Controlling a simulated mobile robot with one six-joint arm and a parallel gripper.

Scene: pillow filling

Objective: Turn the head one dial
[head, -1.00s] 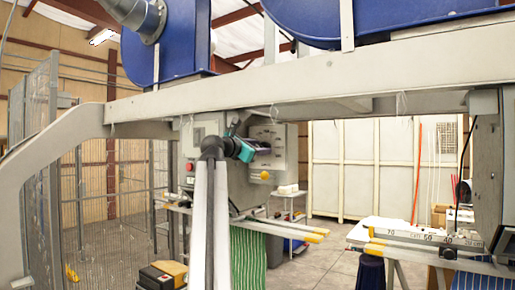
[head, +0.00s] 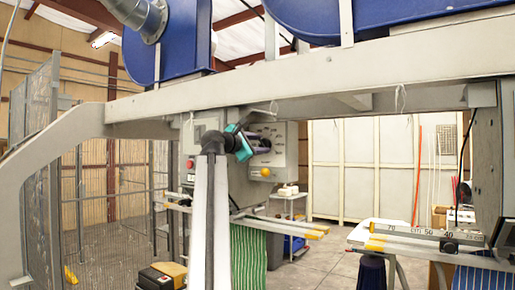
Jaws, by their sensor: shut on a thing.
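My gripper (head: 262,146), with teal and dark parts, is at the box's front face, above a yellow button (head: 265,172). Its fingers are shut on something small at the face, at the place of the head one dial. The dial itself is hidden behind the fingers, so its setting cannot be read. My arm rises from the bottom of the view and covers part of the machine.
A grey beam (head: 330,85) with blue housings (head: 170,42) spans above my arm. A yellow-tipped rail (head: 285,228) and green striped cloth (head: 247,255) lie below the box. A marked scale table (head: 420,240) stands at right. Open floor lies between.

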